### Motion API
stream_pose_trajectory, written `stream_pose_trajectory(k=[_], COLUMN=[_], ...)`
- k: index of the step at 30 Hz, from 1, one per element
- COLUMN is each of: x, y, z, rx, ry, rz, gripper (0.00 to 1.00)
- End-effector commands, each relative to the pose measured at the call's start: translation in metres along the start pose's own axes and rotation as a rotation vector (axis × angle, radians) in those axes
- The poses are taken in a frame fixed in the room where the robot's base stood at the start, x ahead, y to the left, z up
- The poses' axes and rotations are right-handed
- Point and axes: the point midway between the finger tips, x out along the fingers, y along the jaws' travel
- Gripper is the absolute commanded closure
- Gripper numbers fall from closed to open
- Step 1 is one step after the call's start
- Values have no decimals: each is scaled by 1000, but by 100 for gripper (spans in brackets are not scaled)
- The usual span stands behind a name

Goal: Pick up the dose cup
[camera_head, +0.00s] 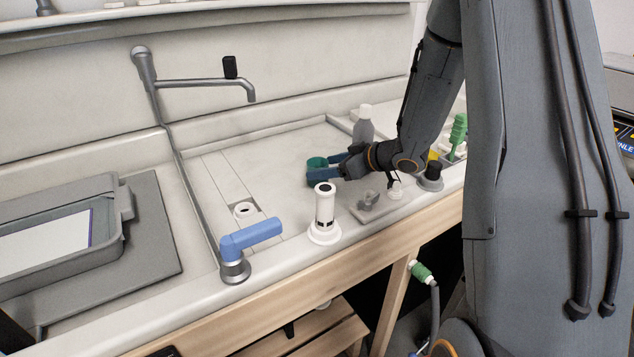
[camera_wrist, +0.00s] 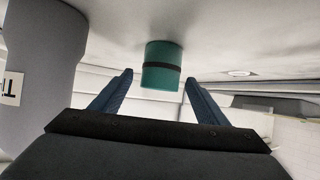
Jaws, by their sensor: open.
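The dose cup (camera_wrist: 162,66) is a small green cup with a dark band around it. In the wrist view it stands on the pale surface, ahead of and between the two blue fingers of my gripper (camera_wrist: 157,92). The fingers are open, with a visible gap on each side of the cup. In the head view the cup (camera_head: 317,163) shows at the fingertips of my gripper (camera_head: 325,171), low over the worktop. I cannot tell from these views whether either finger touches it.
A white cylinder (camera_head: 324,215) on a round base stands in front of my gripper. A grey bottle (camera_head: 363,127) with a white cap stands behind it. A blue-handled fitting (camera_head: 250,238) and a grey tray (camera_head: 60,245) are to the left. Worktop left of the cup is mostly clear.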

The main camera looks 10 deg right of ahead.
Motion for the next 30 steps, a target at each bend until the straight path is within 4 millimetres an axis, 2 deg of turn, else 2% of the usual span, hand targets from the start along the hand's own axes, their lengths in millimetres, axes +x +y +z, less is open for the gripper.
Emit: stream_pose_trajectory(k=[8, 16, 26, 30], x=[28, 65, 72, 72], y=[-1, -1, -1, -1], z=[0, -2, -1, -1], rx=[1, 0, 0, 0], ry=[-1, 0, -1, 0], rz=[-2, -2, 0, 0], gripper=[32, 32, 32, 54])
